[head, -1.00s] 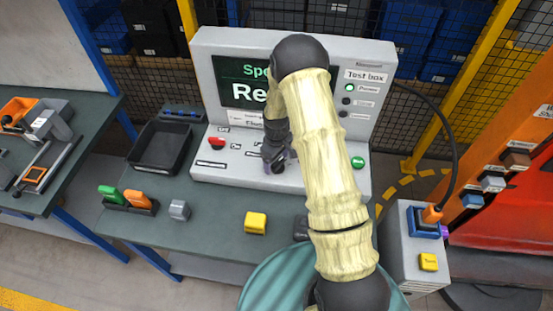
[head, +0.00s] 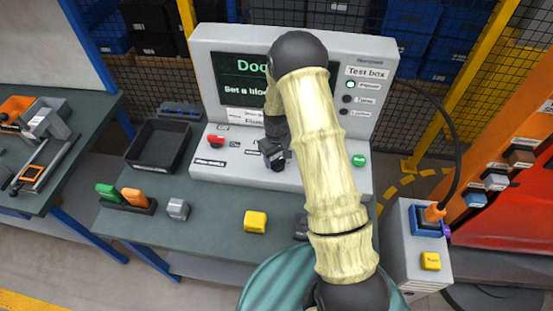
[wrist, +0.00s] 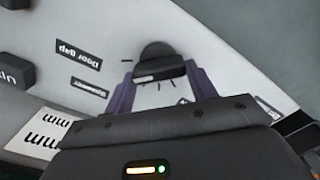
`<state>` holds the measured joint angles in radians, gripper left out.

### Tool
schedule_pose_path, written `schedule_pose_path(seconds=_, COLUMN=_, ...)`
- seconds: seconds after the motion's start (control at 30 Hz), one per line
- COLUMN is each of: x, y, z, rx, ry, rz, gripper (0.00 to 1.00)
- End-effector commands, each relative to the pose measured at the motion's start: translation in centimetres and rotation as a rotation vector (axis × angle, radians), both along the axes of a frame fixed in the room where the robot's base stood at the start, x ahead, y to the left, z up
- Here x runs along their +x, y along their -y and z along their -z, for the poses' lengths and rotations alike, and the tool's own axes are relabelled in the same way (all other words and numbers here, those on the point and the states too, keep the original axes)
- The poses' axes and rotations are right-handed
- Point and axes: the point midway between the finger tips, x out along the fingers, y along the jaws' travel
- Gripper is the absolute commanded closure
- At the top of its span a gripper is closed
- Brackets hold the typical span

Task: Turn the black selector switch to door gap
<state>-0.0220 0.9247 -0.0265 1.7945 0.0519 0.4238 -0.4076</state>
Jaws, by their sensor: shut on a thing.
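The black selector switch (wrist: 158,62) shows in the wrist view between the two purple fingers of my gripper (wrist: 161,84). My gripper is shut on the switch's knob. In the wrist view, the label "Door Gap" (wrist: 78,52) reads upside down at the left of the switch. In the head view my gripper (head: 275,160) is at the sloped front panel of the test box (head: 225,172), and the arm and gripper hide the switch. The screen (head: 240,82) shows text starting "Doo" and "Set a bloc", the rest hidden by my arm.
A red button (head: 215,140) and a green button (head: 359,160) flank the panel. A black tray (head: 157,146), a grey block (head: 178,208) and a yellow block (head: 255,221) are on the bench. Bare bench lies between the blocks.

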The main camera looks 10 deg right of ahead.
Motion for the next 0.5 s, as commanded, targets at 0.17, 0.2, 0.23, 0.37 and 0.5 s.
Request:
schedule_pose_path(seconds=0.17, x=0.12, y=0.04, z=0.06, rx=0.0, ry=0.003, rz=0.118, gripper=0.66)
schedule_pose_path(seconds=0.2, x=0.12, y=0.06, z=0.05, rx=0.0, ry=0.003, rz=0.142, gripper=0.66)
schedule_pose_path(seconds=0.23, x=0.12, y=0.07, z=0.04, rx=-0.001, ry=0.004, rz=0.157, gripper=0.66)
schedule_pose_path(seconds=0.37, x=0.12, y=0.1, z=-0.02, rx=0.0, ry=0.003, rz=0.213, gripper=0.66)
schedule_pose_path(seconds=0.5, x=0.13, y=0.11, z=-0.08, rx=0.0, ry=0.003, rz=0.244, gripper=0.66)
